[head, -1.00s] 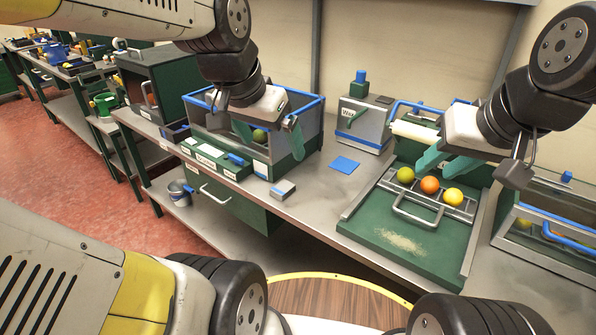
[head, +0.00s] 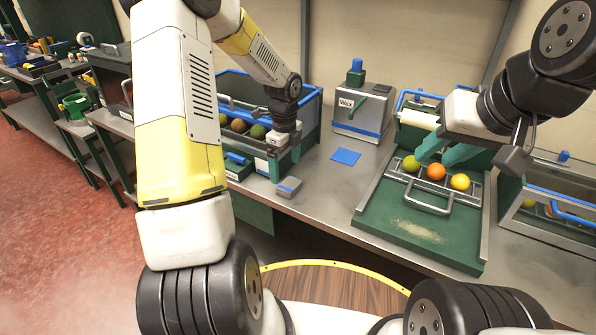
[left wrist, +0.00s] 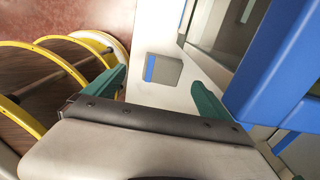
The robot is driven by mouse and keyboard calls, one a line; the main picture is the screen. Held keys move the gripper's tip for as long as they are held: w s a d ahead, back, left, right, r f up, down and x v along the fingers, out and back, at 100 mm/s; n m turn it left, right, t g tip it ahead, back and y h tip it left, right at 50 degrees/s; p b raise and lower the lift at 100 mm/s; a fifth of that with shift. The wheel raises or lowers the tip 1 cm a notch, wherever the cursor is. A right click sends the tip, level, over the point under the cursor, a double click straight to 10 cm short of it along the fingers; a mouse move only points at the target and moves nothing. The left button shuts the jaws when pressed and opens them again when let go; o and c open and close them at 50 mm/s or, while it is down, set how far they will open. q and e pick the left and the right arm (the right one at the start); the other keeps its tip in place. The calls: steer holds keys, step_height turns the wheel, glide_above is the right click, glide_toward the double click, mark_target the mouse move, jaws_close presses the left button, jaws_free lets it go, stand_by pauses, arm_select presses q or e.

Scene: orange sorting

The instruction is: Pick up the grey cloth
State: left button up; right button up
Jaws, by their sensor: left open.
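The grey cloth (head: 289,187) looks like a small, flat grey pad with a blue strip along one edge. It lies on the bench near its front edge, and in the left wrist view it shows as a grey square (left wrist: 165,70). My left gripper (head: 283,162) is open and empty, pointing down just behind the cloth. In the left wrist view the cloth appears between the two spread green fingers, with none touching it visibly. My right gripper (head: 433,160) is open above the green tray, close to the fruit, holding nothing visible.
A blue-rimmed bin (head: 313,110) with several fruits stands right behind my left gripper. A blue square (head: 346,156) lies flat on the bench. The green tray (head: 385,218) carries a row of fruits (head: 436,172). A grey box (head: 362,112) stands at the back.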

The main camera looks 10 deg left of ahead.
mark_target(289, 184)
arm_select(q)
steer(key=f, duration=0.4)
steer(key=d+f, duration=0.1)
steer(key=f, duration=0.2)
steer(key=shift+w, duration=0.15)
steer(key=c, duration=1.4)
steer(key=shift+c, duration=0.2)
steer(key=shift+r, duration=0.1)
steer(key=shift+a+r, duration=0.1)
steer(key=shift+r, duration=0.5)
step_height(289, 184, up, 2)
steer(key=shift+r, duration=0.25)
steer(key=s+d, duration=0.3)
steer(key=d, duration=0.1)
steer(key=s+d, duration=0.4)
steer(key=s+d+r, duration=0.1)
steer(key=s+d, duration=0.2)
steer(key=d, duration=0.1)
steer(key=shift+s+r, duration=0.1)
steer(key=shift+s, duration=0.3)
